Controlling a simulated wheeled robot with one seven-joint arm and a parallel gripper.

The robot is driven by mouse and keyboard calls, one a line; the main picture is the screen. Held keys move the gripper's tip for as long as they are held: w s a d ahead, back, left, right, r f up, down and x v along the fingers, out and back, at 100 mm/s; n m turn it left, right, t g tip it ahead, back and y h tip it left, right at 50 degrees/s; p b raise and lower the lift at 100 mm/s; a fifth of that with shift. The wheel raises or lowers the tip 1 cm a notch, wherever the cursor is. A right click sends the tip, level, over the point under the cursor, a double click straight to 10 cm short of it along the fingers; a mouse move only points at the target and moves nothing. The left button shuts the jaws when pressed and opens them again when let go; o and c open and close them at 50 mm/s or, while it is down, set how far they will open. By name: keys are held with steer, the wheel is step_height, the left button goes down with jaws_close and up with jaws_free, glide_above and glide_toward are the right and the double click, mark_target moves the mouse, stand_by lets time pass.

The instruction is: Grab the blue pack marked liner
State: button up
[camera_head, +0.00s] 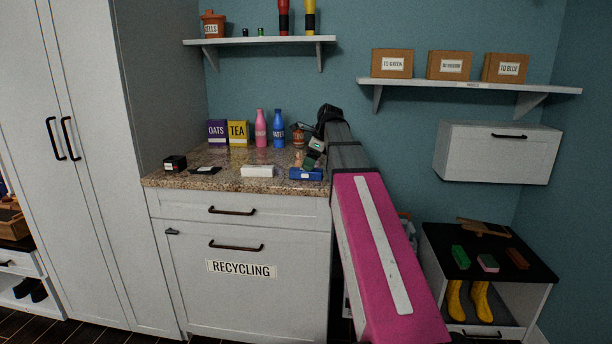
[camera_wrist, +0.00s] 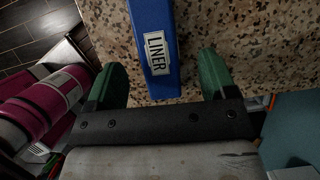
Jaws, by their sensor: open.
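The blue pack (camera_head: 306,174) lies at the front right edge of the speckled countertop (camera_head: 215,180). In the wrist view the blue pack (camera_wrist: 148,22) shows a white label reading LINER, and its near end reaches between my two green fingers. My gripper (camera_wrist: 162,62) is open, with one finger on each side of the pack and a gap on both sides. In the head view my gripper (camera_head: 312,156) is just above and behind the pack. How high the fingers are over the counter is hard to tell.
A white box (camera_head: 257,171) lies left of the pack. A black item (camera_head: 205,170) and a small dark box (camera_head: 175,163) are farther left. Oats (camera_head: 217,133) and tea packs (camera_head: 238,133), a pink bottle (camera_head: 261,129) and a blue bottle (camera_head: 279,129) stand behind. A shelf (camera_head: 260,40) hangs above.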

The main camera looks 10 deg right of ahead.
mark_target(306, 174)
steer(key=shift+x, duration=2)
steer(key=shift+s, duration=0.1)
steer(key=c, duration=1)
steer(key=shift+r, duration=0.15)
